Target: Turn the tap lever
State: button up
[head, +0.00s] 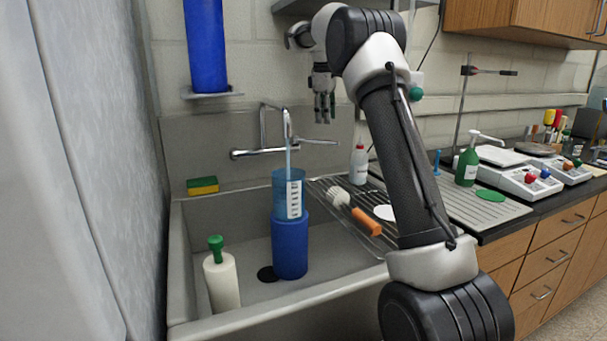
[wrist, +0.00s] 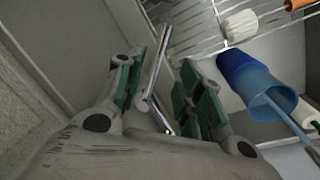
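The chrome tap (head: 262,152) is on the wall behind the sink. Its lever (head: 321,141) sticks out to the right, and a stream of water runs from the spout (head: 288,125) into a translucent blue beaker (head: 283,190) standing on a blue cylinder (head: 290,248). My gripper (head: 325,118) points down just above the lever, with a small gap visible in the head view. In the wrist view my gripper (wrist: 160,88) is open, its green-padded fingers apart, and the bar of the lever (wrist: 157,68) shows in the space between them. I see no finger touching it.
A wire rack (head: 345,215) with a white-headed brush (head: 338,196) bridges the sink's right side. A white bottle (head: 358,165) stands behind it. A white, green-topped container (head: 221,280) is in the sink. A blue cylinder (head: 206,45) sits on a wall shelf at upper left.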

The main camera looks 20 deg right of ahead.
aim_at(316, 141)
jog(key=f, duration=0.5)
jog(key=w+d+f, duration=0.1)
jog(key=f, duration=0.2)
jog(key=shift+d+f, duration=0.1)
grip_shut()
